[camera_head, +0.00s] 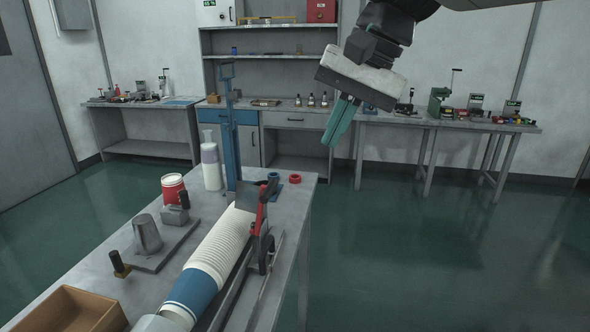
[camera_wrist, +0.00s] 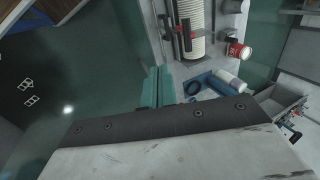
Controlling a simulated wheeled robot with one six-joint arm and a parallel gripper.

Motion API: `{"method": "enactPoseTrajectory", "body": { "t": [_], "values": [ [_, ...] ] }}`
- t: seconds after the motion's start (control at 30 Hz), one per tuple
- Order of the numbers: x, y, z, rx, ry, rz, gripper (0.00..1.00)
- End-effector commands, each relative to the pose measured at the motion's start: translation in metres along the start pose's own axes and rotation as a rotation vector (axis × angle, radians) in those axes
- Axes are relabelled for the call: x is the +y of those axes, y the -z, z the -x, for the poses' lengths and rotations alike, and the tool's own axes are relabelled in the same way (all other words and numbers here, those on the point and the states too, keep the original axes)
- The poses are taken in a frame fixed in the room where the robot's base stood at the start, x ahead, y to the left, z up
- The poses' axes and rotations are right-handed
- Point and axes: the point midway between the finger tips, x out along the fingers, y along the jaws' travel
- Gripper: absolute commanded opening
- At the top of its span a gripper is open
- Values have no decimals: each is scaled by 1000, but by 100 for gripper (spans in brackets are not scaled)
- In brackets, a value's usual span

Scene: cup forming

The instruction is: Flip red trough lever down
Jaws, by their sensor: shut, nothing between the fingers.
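The red lever (camera_head: 262,205) stands upright beside the trough (camera_head: 245,280) that holds a long stack of white cups (camera_head: 219,250). In the wrist view the lever (camera_wrist: 186,34) shows as a thin red bar next to the cup stack (camera_wrist: 197,45). My gripper (camera_head: 328,144) hangs in the air above and to the right of the lever in the head view, apart from it. Its teal fingers (camera_wrist: 160,72) are shut together with nothing between them.
On the table (camera_head: 208,207) are a red and white cup (camera_head: 173,189), a white bottle (camera_head: 211,165), a blue post (camera_head: 229,130), a metal cup form (camera_head: 147,234) and a cardboard box (camera_head: 70,311). A red ring (camera_head: 295,178) lies near the edge. The floor at right is clear.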

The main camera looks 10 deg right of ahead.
Motion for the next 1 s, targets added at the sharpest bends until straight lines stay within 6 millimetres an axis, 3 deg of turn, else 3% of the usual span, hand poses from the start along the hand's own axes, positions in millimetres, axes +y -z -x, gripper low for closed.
{"method": "enactPoseTrajectory", "body": {
  "t": [0.17,0.57,0.73,1.0],
  "values": [
    [1,0,-19,-2,-2,-1,0],
    [2,0,-102,-2,-3,-2,0],
    [-24,1,-109,0,-1,2,0],
    [-35,1,-114,1,-1,-1,0]
  ]
}}
